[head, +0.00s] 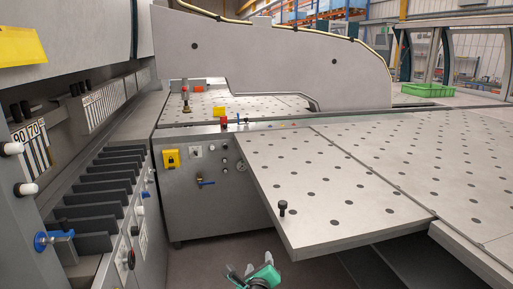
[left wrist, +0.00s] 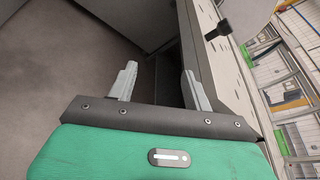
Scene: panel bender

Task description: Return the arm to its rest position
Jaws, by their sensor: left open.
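My left gripper (head: 249,270) shows at the bottom middle of the head view, low in front of the perforated table's near corner. In the left wrist view its two grey fingers (left wrist: 160,85) stand apart with nothing between them, so it is open and empty. Its green body fills the bottom of that view. The gripper is apart from the table edge in the head view. My right gripper is in neither view.
The perforated table (head: 345,185) lies to the right, with a black knob (head: 282,208) near its edge. A machine with black slats (head: 105,190) stands on the left. A grey cabinet (head: 205,190) is ahead. Floor shows between them. A green crate (head: 427,90) is far back.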

